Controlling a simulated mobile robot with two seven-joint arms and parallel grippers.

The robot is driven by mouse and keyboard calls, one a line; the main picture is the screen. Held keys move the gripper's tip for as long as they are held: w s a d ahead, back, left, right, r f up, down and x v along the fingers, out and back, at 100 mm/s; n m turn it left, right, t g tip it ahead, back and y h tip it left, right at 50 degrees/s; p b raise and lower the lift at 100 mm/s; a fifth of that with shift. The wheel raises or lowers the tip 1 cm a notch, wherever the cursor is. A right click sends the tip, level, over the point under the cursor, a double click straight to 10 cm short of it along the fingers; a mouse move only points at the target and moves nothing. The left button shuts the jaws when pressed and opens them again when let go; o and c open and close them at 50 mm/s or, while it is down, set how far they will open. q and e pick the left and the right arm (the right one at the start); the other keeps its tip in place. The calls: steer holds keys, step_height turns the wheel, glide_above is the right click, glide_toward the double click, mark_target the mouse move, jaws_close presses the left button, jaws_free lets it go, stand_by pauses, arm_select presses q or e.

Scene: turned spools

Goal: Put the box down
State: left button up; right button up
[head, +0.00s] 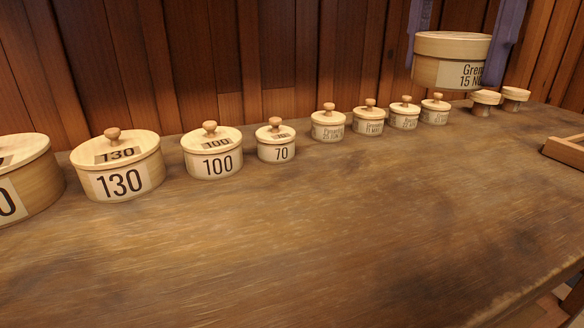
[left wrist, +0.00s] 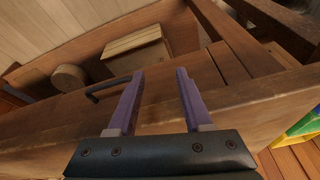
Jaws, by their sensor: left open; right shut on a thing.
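A round pale wooden box (head: 438,70) with a lid and a label reading "Gren…" and "15 N…" is at the upper right of the head view. My right gripper (head: 451,70) is shut on it, one purple finger on each side; the right finger covers part of the label. The box looks held above the wooden table (head: 330,230), in front of the plank wall. My left gripper (left wrist: 160,74) is open with nothing between its fingers in the left wrist view, above brown wooden furniture.
Several lidded round boxes stand in a row along the back, among them the 130 box (head: 122,181), 100 box (head: 214,165) and 70 box (head: 281,153). A wooden tray edge (head: 566,151) is at right. The table's front is clear. The left wrist view shows a dark handle (left wrist: 105,88).

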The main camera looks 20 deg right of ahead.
mark_target(410, 229)
step_height(410, 229, down, 18)
steer(key=b, duration=0.3)
steer(key=shift+r, duration=0.1)
steer(key=shift+f, duration=0.2)
steer(key=shift+f, duration=0.15)
steer(key=o, duration=1.4)
steer(key=shift+c, duration=0.2)
step_height(410, 229, up, 13)
steer(key=p, duration=0.1)
steer(key=shift+f+p, duration=0.2)
steer(key=shift+p, duration=0.2)
